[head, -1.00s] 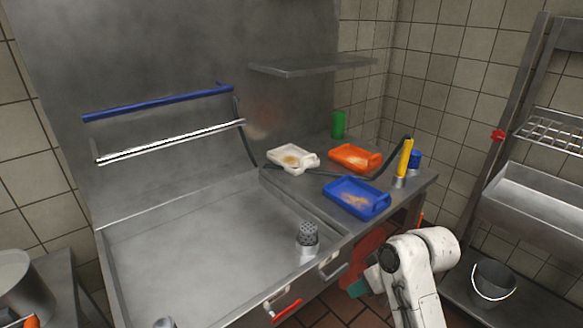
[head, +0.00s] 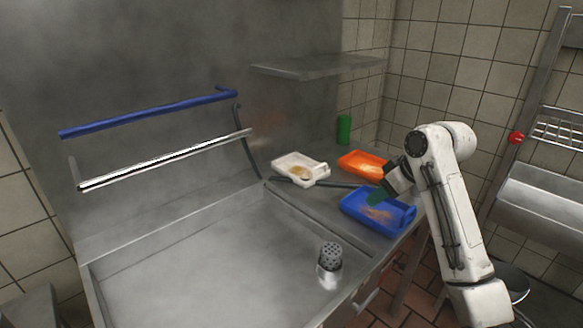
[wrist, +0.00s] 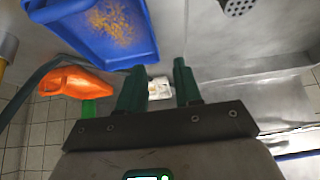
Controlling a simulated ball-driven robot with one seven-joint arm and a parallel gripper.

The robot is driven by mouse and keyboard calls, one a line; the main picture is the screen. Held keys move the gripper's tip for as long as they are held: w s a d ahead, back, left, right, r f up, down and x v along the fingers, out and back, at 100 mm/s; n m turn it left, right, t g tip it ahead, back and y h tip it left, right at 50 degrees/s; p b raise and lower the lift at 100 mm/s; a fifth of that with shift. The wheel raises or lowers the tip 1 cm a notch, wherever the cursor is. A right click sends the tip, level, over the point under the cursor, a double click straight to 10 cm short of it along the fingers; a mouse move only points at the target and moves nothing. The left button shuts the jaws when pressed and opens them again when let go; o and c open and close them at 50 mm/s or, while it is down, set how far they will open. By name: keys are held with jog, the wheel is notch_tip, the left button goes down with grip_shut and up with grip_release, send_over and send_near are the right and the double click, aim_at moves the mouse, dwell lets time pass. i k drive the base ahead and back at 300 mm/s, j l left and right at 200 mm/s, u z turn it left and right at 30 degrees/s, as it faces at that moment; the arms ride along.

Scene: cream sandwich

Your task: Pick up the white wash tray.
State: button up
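The white wash tray (head: 299,168) lies on the steel counter behind the sink's right corner, with a brownish patch inside it. In the wrist view the white tray (wrist: 160,88) shows small, between my gripper's fingers and well beyond them. My gripper (head: 376,198) is above the blue tray in the head view, to the right of the white tray and apart from it. In the wrist view its two green fingers (wrist: 160,82) are spread apart with nothing held between them.
A blue tray (head: 354,213) with orange-brown residue lies near the counter's front. An orange tray (head: 351,168) lies right of the white tray. A dark hose (head: 335,184) runs along the counter. A green cylinder (head: 344,130) stands behind. The sink basin (head: 210,265) is open at left.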

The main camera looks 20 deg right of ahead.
aim_at(296, 166)
jog(key=i+j, duration=0.25)
jog(key=i, duration=0.15)
jog(key=i+j, duration=0.2)
jog(key=i, duration=0.25)
